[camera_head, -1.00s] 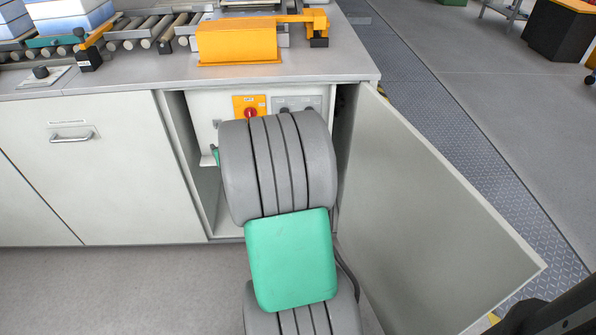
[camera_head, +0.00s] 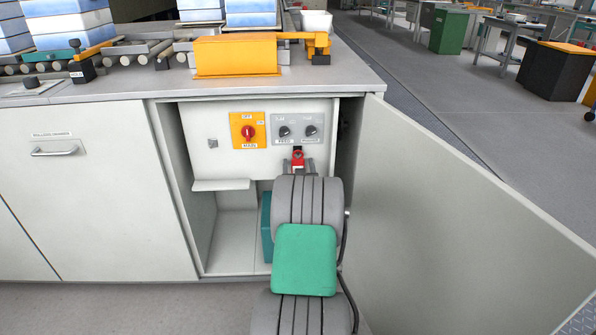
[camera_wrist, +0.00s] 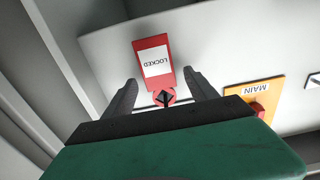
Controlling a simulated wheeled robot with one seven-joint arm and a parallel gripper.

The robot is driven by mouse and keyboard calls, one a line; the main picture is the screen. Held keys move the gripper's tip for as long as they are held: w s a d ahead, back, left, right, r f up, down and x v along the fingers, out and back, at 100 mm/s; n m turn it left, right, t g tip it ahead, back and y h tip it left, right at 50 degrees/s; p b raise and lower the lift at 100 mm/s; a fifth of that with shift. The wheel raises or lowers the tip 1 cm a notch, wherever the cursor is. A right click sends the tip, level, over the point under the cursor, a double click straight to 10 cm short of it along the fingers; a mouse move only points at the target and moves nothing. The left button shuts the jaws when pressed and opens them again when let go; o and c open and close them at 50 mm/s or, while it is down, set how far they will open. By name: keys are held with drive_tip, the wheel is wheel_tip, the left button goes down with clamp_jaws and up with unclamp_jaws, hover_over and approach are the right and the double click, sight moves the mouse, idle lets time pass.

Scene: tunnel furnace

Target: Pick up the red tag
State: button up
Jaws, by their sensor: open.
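The red tag (camera_wrist: 153,62) carries a white label reading LOCKED, upside down in the wrist view. Its narrower end has a round red part with a dark middle. My gripper (camera_wrist: 160,77) is open, with one dark finger on each side of the tag; I cannot tell whether either touches it. In the head view the red tag (camera_head: 298,161) shows small below the grey knob plate, just beyond the end of my arm. My arm hides most of the gripper there.
The tag is inside an open cabinet, below an orange MAIN switch plate (camera_head: 249,131) and a grey knob plate (camera_head: 298,129). A small white shelf (camera_head: 221,185) juts out at left. The open door (camera_head: 450,190) stands at right. The worktop (camera_head: 130,86) is above.

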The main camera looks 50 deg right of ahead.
drive_tip(key=shift+c, duration=0.6)
drive_tip(key=c, duration=1.3)
drive_tip(key=shift+r+p, duration=0.35)
drive_tip(key=shift+r, duration=0.15)
drive_tip(key=shift+r+p, duration=0.35)
drive_tip(key=shift+r, duration=0.25)
drive_tip(key=p+v, duration=0.1)
drive_tip(key=v, duration=1.7)
drive_tip(key=shift+f, duration=0.35)
